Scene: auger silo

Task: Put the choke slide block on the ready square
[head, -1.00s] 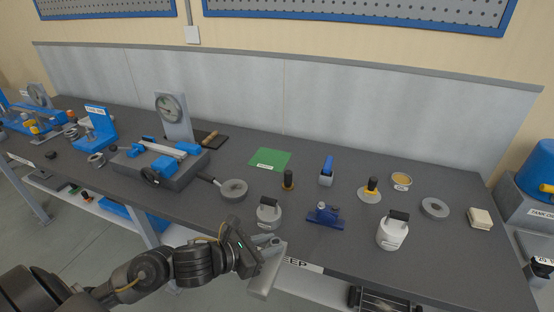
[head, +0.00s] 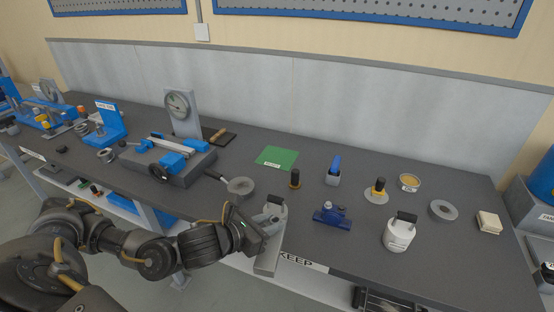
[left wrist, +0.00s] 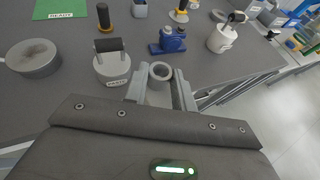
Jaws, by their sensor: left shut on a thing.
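The ready square (head: 277,157) is a green mat lying flat at the middle of the bench, with nothing on it; its near corner also shows top left in the left wrist view (left wrist: 60,8). My left gripper (head: 272,228) is over the bench's front edge, in front of the square and slightly left of it. It is shut on a grey piece with a round hole (left wrist: 161,72), seen between the two fingers in the left wrist view. I take this for the choke slide block; its lower part is hidden. My right gripper is not in view.
A black-handled white canister (left wrist: 112,66) stands close to the held piece. A grey round pan (head: 240,187), a black-handled stamp (head: 295,178), a blue clamp-like part (head: 332,216) and another white canister (head: 399,233) stand around. A gauge fixture (head: 170,160) is at left. Bench beyond the square is clear.

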